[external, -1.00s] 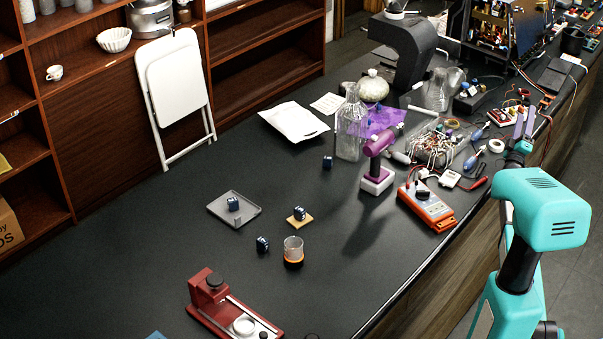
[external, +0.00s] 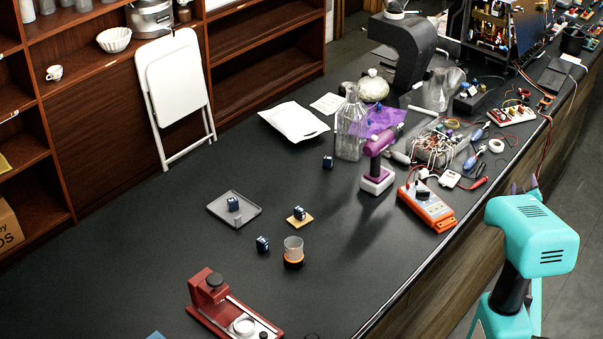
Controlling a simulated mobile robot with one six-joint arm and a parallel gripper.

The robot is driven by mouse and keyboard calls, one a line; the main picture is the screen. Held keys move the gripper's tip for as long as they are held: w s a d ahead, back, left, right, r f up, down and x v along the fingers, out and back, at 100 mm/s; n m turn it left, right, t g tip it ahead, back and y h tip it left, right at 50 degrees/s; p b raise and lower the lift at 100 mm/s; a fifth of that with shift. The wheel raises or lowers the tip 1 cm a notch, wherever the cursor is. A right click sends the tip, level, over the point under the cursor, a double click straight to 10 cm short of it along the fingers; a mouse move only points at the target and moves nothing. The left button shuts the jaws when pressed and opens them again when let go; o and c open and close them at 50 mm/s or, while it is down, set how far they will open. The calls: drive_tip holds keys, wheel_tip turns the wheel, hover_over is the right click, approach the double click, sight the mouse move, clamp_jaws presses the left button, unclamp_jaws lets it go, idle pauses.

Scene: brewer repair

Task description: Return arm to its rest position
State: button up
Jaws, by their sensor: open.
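My teal arm is at the right side of the external view, off the counter's front edge. My gripper (external: 524,188) shows only as small purple fingertips above the teal arm housing, which hides most of it. The fingers are apart and nothing shows between them. The gripper is clear of everything on the black counter (external: 130,255).
Small dark blue blocks, a grey tray (external: 247,214), a glass cup (external: 293,252) and a red device (external: 211,290) are farther left.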

drive_tip(key=s+a+f+g+y+b, duration=0.2)
drive_tip(key=s+a+f, duration=0.25)
drive_tip(key=f, duration=0.45)
drive_tip(key=s+a+f+g+y+b, duration=0.25)
drive_tip(key=a+f, duration=0.25)
drive_tip(key=f, duration=0.5)
drive_tip(key=s+a+f+m+g+y+b, duration=0.1)
drive_tip(key=s+a+f+g, duration=0.25)
drive_tip(key=s+f, duration=0.4)
drive_tip(key=s+a+f+m+g+y+b, duration=0.1)
drive_tip(key=s+a+f+m+g, duration=0.2)
drive_tip(key=s+f, duration=0.4)
drive_tip(key=s+a+f+g+p, duration=0.1)
drive_tip(key=s+a+g+p, duration=0.2)
drive_tip(key=s, duration=0.8)
drive_tip(key=s+a+f+g+p, duration=0.1)
drive_tip(key=s+a+g+p, duration=0.2)
drive_tip(key=s+a+p, duration=0.4)
drive_tip(key=s+a+f+n+g+p, duration=0.1)
drive_tip(key=s+a+g+p, duration=0.2)
drive_tip(key=s+a, duration=0.6)
drive_tip(key=s+p, duration=0.2)
drive_tip(key=s, duration=0.5)
drive_tip(key=shift+a+f, duration=0.25)
